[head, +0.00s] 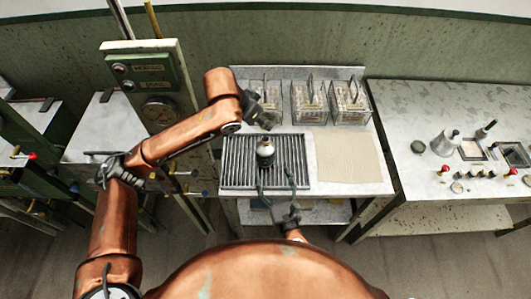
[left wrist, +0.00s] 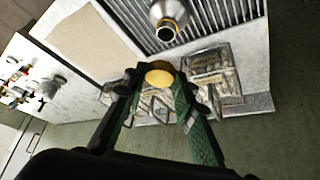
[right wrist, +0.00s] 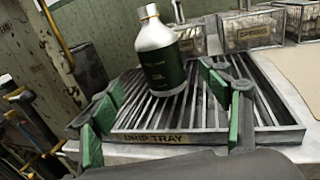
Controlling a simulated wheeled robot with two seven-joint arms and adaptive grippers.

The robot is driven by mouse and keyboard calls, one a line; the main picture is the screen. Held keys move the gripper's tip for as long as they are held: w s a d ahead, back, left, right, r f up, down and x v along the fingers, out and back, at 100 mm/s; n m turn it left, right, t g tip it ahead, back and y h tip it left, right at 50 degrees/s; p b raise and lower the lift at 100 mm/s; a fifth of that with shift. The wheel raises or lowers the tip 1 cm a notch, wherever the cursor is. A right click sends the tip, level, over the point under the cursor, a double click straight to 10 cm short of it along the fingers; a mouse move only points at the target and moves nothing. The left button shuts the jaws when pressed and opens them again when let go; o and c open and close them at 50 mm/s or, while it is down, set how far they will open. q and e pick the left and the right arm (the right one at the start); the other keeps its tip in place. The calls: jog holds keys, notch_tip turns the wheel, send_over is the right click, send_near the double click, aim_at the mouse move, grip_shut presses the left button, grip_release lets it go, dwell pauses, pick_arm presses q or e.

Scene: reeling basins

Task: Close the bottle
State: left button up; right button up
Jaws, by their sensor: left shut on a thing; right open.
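The bottle (head: 265,152), silver with a dark green label, stands upright on the slatted drip tray (head: 235,162). It also shows in the right wrist view (right wrist: 160,55); in the left wrist view its open mouth (left wrist: 167,29) faces the camera. My left gripper (left wrist: 155,80) is shut on a round yellowish cap (left wrist: 160,74). In the head view it is just behind the bottle, apart from it, and the cap cannot be made out. My right gripper (head: 276,184) is open and empty in front of the bottle, its fingers (right wrist: 165,105) pointing towards it without touching.
Several clear boxes with handles (head: 309,101) line the back of the table. A beige mat (head: 347,155) lies bare to the right of the tray. A second bench at right holds a metal flask (head: 446,142) and small items. A post with a gauge (head: 159,112) stands at left.

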jog(key=x, duration=1.1)
jog(key=shift+w, duration=0.2)
jog(key=shift+c, duration=0.3)
jog(key=c, duration=1.7)
pick_arm(q)
send_over(268, 140)
jog(key=s+a, duration=0.2)
jog(key=shift+w+f, duration=0.2)
jog(key=shift+f, duration=2.25)
pick_arm(e)
jog(key=shift+c, duration=0.2)
pick_arm(q)
jog(key=shift+f, duration=0.15)
jog(key=shift+f, duration=0.75)
jog(key=shift+f, duration=0.55)
